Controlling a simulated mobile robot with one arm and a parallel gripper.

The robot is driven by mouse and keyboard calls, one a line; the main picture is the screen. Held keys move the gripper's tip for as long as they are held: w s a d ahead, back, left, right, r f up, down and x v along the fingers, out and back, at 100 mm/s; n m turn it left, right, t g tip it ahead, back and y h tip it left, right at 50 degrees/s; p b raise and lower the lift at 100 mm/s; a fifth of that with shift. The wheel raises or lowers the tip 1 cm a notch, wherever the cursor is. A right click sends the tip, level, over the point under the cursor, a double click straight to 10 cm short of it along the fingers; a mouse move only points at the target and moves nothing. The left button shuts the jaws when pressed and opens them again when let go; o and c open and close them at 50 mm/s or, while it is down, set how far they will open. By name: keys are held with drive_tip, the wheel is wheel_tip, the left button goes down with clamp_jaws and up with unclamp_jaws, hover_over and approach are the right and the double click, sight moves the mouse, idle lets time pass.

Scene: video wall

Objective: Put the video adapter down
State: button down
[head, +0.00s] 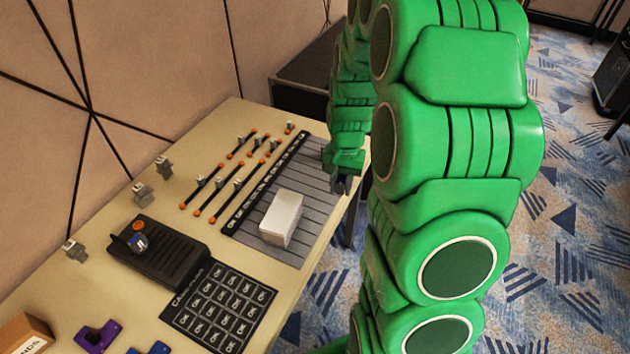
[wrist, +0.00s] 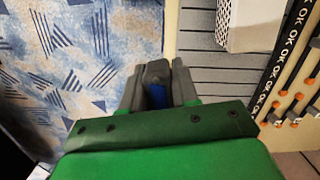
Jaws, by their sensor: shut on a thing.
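My gripper (head: 343,185) hangs at the right edge of the table, beside the grey slatted board (head: 318,200). In the wrist view my gripper (wrist: 160,86) is shut on a small dark grey piece with a blue part, which appears to be the video adapter (wrist: 157,90). It sits between the two fingers, near where the board's edge meets the carpet in the picture. In the head view the held piece is too small to make out. Its height above the board cannot be told.
A white block (head: 282,219) stands on the board, also in the wrist view (wrist: 250,22). Black-and-orange cables (head: 230,180) lie left of an OK-marked strip. A black device (head: 160,250) and an OK-marked card (head: 222,302) lie nearer on the table (head: 130,300). Bare slats surround the block.

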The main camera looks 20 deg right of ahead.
drive_tip(key=shift+s, duration=0.1)
drive_tip(key=s+a+r+m, duration=0.1)
drive_tip(key=s+a+r, duration=0.1)
drive_tip(key=a, duration=1.1)
drive_tip(key=s+a+r, duration=0.1)
drive_tip(key=s+a, duration=0.1)
drive_tip(key=a, duration=1.2)
drive_tip(key=s+a+r+m, duration=0.1)
drive_tip(key=a+r, duration=0.1)
drive_tip(key=a, duration=1.1)
hover_over(162, 244)
drive_tip(key=s+d, duration=0.1)
drive_tip(key=d, duration=0.1)
drive_tip(key=f, duration=0.7)
drive_tip(key=shift+s+a+f, duration=0.1)
drive_tip(key=shift+a+f, duration=0.15)
drive_tip(key=shift+f, duration=0.1)
drive_tip(key=shift+w+a+f, duration=0.4)
drive_tip(key=shift+w+f, duration=0.2)
drive_tip(key=shift+f, duration=0.1)
drive_tip(key=shift+w+a+f, duration=0.15)
drive_tip(key=shift+w+f, duration=0.05)
drive_tip(key=shift+f, duration=1.65)
